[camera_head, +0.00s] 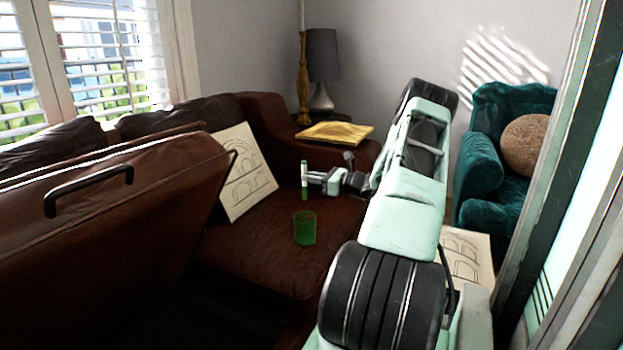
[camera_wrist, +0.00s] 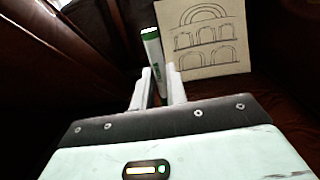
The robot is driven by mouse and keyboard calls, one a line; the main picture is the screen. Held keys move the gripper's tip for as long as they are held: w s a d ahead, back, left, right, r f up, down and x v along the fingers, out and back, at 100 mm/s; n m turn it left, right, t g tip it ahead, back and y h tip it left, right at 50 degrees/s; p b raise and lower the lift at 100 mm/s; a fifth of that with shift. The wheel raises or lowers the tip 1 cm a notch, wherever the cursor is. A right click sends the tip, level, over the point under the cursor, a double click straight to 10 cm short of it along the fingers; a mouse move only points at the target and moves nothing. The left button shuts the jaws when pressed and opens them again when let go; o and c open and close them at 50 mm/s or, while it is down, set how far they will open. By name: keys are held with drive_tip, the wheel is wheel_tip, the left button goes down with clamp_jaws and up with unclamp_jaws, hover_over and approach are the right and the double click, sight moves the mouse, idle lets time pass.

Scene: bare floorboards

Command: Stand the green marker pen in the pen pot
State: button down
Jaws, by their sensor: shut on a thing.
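The marker pen (camera_head: 304,180), green and white, is upright in the head view, held above the sofa seat. My gripper (camera_head: 308,178) is shut on it. In the wrist view the marker pen (camera_wrist: 153,55) stands between the two pale fingers of my gripper (camera_wrist: 159,88), with its upper part showing above them. The green see-through pen pot (camera_head: 304,229) stands on the brown sofa seat, below the pen and apart from it. The pot does not show in the wrist view.
A brown sofa (camera_head: 250,250) surrounds the pot, with a large brown case-like thing (camera_head: 120,200) with a handle at left. A drawing board (camera_head: 246,170) leans behind; it also shows in the wrist view (camera_wrist: 205,40). A yellow folded item (camera_head: 335,133) lies on the sofa arm.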

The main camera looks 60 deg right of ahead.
wheel_tip(320, 180, down, 12)
drive_tip(key=b, duration=0.7)
drive_tip(key=shift+w+d+f, duration=0.15)
idle(0.6)
drive_tip(key=c, duration=1.3)
unclamp_jaws()
drive_tip(key=shift+c, duration=0.2)
drive_tip(key=s+d+p, duration=0.1)
drive_tip(key=s+p, duration=0.2)
drive_tip(key=s, duration=1.4)
drive_tip(key=shift+s+d+p, duration=0.15)
drive_tip(key=shift+s+p, duration=0.05)
drive_tip(key=shift+p, duration=0.1)
drive_tip(key=shift+w, duration=0.1)
